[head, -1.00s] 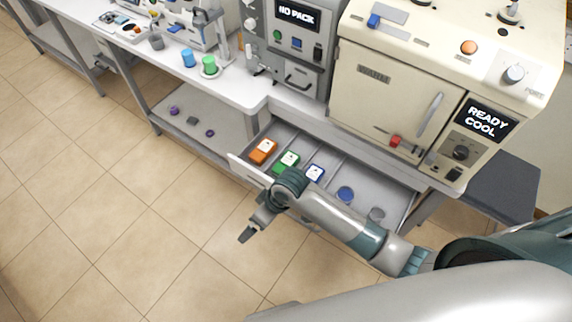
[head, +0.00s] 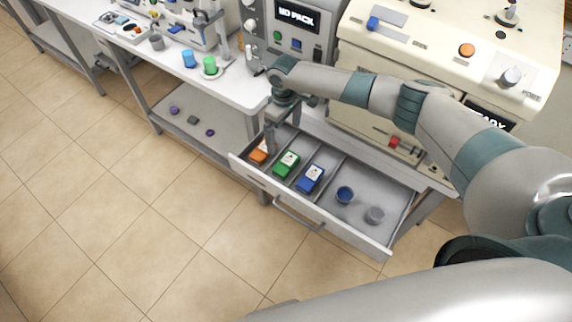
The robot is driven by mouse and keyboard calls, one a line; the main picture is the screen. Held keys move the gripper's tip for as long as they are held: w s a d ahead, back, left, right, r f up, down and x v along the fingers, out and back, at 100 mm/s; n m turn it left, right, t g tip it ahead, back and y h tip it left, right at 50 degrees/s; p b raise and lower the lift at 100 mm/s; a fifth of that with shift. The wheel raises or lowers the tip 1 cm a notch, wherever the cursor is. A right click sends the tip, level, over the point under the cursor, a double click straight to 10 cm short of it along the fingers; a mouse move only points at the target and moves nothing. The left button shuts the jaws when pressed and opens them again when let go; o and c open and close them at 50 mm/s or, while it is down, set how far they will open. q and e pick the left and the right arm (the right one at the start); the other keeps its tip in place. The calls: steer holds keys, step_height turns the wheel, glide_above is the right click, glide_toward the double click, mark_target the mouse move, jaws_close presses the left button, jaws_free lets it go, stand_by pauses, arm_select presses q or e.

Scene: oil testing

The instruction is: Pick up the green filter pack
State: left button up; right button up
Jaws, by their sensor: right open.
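The green filter pack (head: 286,164) lies in the open drawer (head: 290,208), in a compartment between the orange pack (head: 259,152) and the blue pack (head: 310,178). It has a white label on top. My right gripper (head: 279,132) points down over the back left of the drawer, above and slightly behind the green pack. It is open, with nothing seen between its fingers. My left gripper is not in view.
Floor in front is clear.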

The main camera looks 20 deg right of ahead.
steer(key=shift+w+d, duration=0.1)
stand_by(0.3)
steer(key=b, duration=1.1)
glide_above(286, 162)
steer(key=f, duration=1.2)
steer(key=shift+w+a, duration=0.2)
steer(key=shift+f, duration=0.1)
steer(key=f+b, duration=0.5)
steer(key=shift+s+d, duration=0.2)
steer(key=shift+s, duration=0.05)
steer(key=c, duration=1)
